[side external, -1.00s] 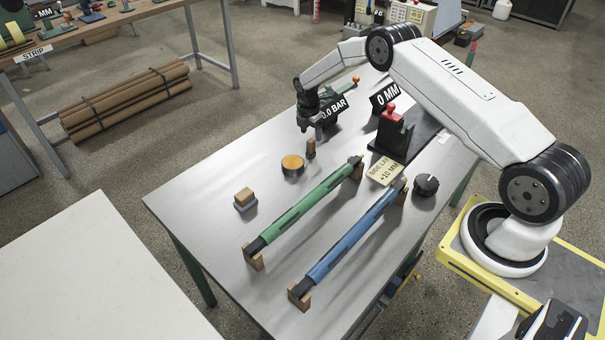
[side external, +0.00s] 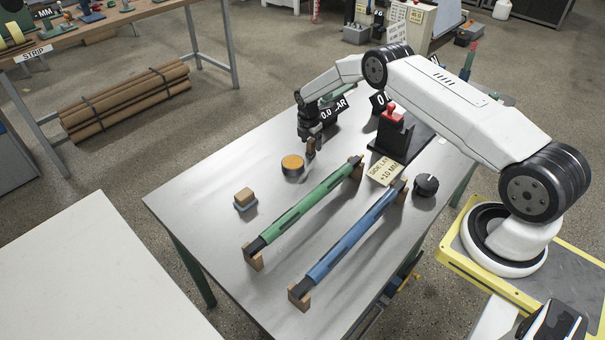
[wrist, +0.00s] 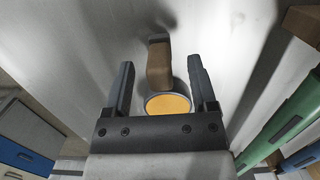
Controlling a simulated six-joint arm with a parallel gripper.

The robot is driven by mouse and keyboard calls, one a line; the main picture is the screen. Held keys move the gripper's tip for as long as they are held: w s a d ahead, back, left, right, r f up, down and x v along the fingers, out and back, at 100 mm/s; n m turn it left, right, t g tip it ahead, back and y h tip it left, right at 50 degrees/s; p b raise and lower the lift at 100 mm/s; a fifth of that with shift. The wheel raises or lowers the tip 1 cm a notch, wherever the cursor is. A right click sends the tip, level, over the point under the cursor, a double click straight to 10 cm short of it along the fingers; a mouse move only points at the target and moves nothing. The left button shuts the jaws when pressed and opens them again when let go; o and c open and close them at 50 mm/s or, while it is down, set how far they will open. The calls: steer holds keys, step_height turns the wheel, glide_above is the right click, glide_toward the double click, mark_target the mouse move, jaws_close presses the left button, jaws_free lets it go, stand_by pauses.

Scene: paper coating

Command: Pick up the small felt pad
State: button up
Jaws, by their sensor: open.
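The small felt pad (side external: 311,150) looks like a narrow, upright brown block on the grey table, just right of a round tin. In the wrist view the brown block (wrist: 158,66) shows between the fingertips, with a gap to each finger. My gripper (side external: 307,138) is open, pointing down right at the pad, and hides part of it in the side view. The open gripper (wrist: 160,68) also shows in the wrist view. I cannot tell how far down the fingers reach beside the pad.
The orange-filled tin (side external: 292,166) stands close by on the left. A wider wooden block on a blue-grey base (side external: 245,199) is further left. Green (side external: 305,210) and blue (side external: 350,240) rollers lie on wooden rests in front. A black stand with a red knob (side external: 391,130) is to the right.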

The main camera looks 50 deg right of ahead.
mark_target(312, 140)
jaws_close()
steer(key=shift+r, duration=0.15)
steer(key=shift+r, duration=1.3)
steer(key=shift+s+r, duration=0.1)
steer(key=shift+r, duration=0.2)
steer(key=s+a+r, duration=0.3)
steer(key=s+r, duration=0.6)
steer(key=s, duration=0.4)
steer(key=shift+s+a+r, duration=0.15)
steer(key=shift+a+r, duration=0.15)
